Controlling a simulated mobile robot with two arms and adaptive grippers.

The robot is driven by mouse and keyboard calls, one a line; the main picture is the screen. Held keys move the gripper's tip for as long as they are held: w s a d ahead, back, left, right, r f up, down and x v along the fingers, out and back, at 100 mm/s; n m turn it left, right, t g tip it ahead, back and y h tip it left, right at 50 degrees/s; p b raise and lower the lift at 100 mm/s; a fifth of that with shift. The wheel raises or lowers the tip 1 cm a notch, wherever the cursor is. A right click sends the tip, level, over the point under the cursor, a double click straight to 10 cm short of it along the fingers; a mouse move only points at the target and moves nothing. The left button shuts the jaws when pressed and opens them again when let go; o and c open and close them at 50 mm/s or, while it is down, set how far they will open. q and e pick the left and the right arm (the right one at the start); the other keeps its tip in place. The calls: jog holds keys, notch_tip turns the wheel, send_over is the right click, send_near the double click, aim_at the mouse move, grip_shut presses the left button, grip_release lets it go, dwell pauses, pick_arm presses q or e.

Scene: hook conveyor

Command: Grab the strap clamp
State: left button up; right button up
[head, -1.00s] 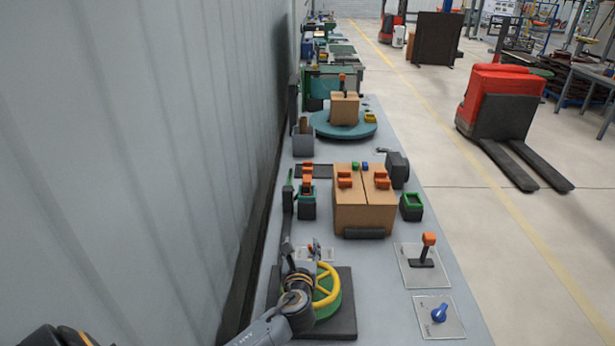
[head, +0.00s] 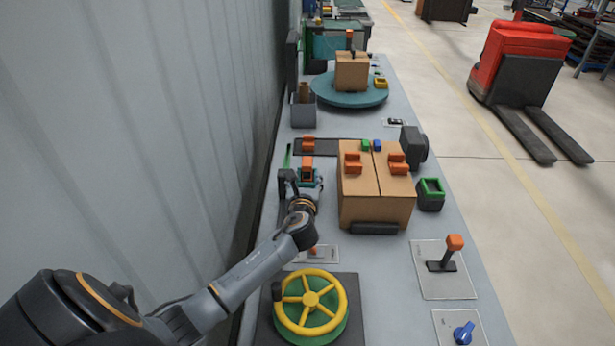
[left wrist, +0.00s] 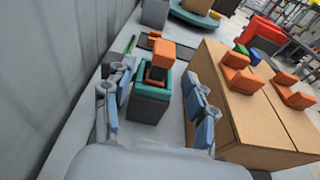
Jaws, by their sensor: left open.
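An orange-topped piece, which looks like the strap clamp (head: 307,163), sits in a dark holder with a teal rim left of the cardboard box. In the left wrist view the piece (left wrist: 160,54) stands upright in the holder (left wrist: 150,105). My left gripper (head: 303,183) is open at the near side of the holder. In the left wrist view its blue-grey fingers (left wrist: 155,90) lie left and right of the holder, with nothing gripped. The gripper hides part of the holder in the head view. My right gripper is not in view.
The cardboard box (head: 376,204) with orange clamps on top stands close right of the gripper. A grey wall (head: 150,130) runs along the left. A yellow handwheel (head: 310,300) is nearer. A green-rimmed holder (head: 431,195) and orange-knobbed lever (head: 448,252) are at right.

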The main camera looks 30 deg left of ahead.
aim_at(307, 167)
pick_arm(q)
jog(key=x, duration=0.3)
jog(key=shift+s+f+b, duration=0.1)
jog(key=shift+f+b, duration=0.1)
jog(key=shift+b, duration=0.2)
jog(key=shift+w+a+b, duration=0.2)
jog(key=shift+w+b, duration=0.25)
jog(key=shift+w, duration=0.05)
jog(key=b+x, duration=0.3)
jog(key=x, duration=0.1)
jog(key=shift+w+d+r+b, duration=0.15)
jog(key=shift+w+d+b, duration=0.05)
jog(key=shift+b, duration=0.1)
jog(key=shift+w+a, duration=0.1)
jog(key=shift+w, duration=0.1)
jog(key=shift+s+r, duration=0.1)
jog(key=shift+r, duration=0.1)
jog(key=shift+c, duration=0.7)
grip_shut()
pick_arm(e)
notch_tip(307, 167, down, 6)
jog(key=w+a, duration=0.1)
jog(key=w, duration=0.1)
